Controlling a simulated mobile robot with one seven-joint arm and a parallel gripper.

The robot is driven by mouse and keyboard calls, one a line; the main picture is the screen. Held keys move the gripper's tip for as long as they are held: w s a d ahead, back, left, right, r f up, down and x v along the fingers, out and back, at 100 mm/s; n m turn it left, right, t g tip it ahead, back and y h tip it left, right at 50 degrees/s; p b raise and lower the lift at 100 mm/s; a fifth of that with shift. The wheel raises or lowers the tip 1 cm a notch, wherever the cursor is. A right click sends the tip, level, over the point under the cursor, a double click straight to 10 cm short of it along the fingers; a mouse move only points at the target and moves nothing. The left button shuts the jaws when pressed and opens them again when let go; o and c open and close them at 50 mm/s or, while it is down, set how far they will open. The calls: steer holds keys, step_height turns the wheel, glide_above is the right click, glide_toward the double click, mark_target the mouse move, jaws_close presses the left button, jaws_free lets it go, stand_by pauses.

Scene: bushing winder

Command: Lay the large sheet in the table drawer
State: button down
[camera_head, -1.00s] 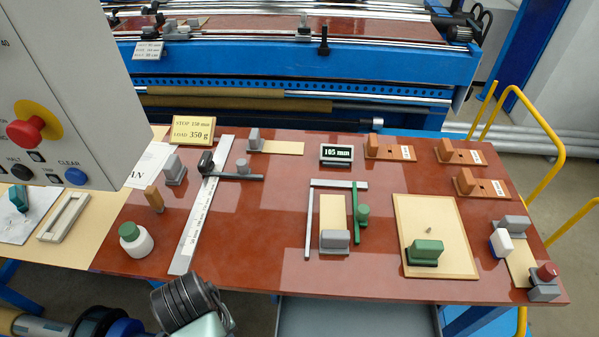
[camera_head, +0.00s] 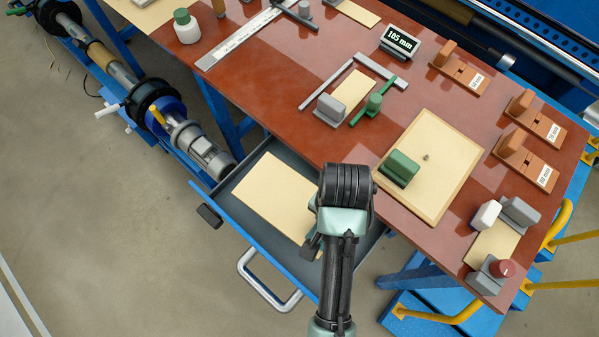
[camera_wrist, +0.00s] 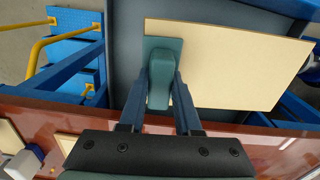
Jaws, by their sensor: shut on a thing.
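The large sheet (camera_head: 270,195), plain beige, lies flat within the outline of the open table drawer (camera_head: 262,148) in the head view. My gripper (camera_head: 314,246) is at the sheet's right end. In the wrist view my gripper (camera_wrist: 160,90) is shut on a teal grip block (camera_wrist: 160,75) at the sheet's edge. My wrist hides part of the drawer's right side in the head view.
The red-brown table (camera_head: 290,125) overhangs the drawer's back. A motor-driven roller (camera_head: 205,155) stands left. Yellow rails (camera_head: 560,225) are at right. Floor in front is clear.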

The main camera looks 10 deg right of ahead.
steer(key=shift+s+d+f+m+b, duration=0.15)
steer(key=shift+f+m+b, duration=0.1)
steer(key=shift+f, duration=0.3)
steer(key=shift+s+d+f+m+b, duration=0.1)
steer(key=shift+s+f+m+b, duration=0.1)
steer(key=shift+f, duration=0.3)
step_height(320, 180, down, 10)
steer(key=shift+w+r, duration=0.1)
steer(key=shift+a, duration=0.1)
steer(key=c, duration=0.6)
jaws_free()
steer(key=shift+f, duration=0.2)
step_height(320, 180, up, 12)
steer(key=shift+r+p, duration=0.2)
steer(key=shift+p, duration=0.1)
